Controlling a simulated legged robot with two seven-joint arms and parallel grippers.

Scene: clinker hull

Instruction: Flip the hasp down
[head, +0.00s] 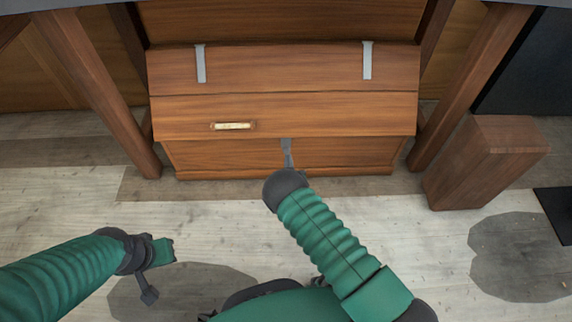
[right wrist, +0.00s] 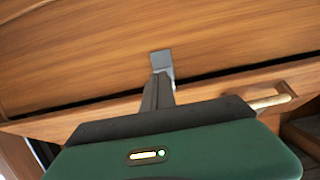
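A wooden chest (head: 205,158) with a sloping lid (head: 330,114) stands ahead, its lid down. The hasp is a small grey metal plate (right wrist: 162,60) at the lid's front edge in the right wrist view. In the head view it is hard to separate from my fingers. My right gripper (head: 287,146) is at the middle of the chest front; its dark fingers (right wrist: 158,88) look shut together, with their tips right at the hasp's lower end. I cannot tell whether they touch it. My left gripper (head: 149,292) hangs low over the floor at the left, away from the chest.
A pale handle (head: 233,126) sits on the lid left of the hasp; it also shows in the right wrist view (right wrist: 270,102). Two grey straps (head: 200,63) (head: 367,60) lie on the upper lid. Wooden posts flank the chest. A wooden block (head: 485,165) stands at the right.

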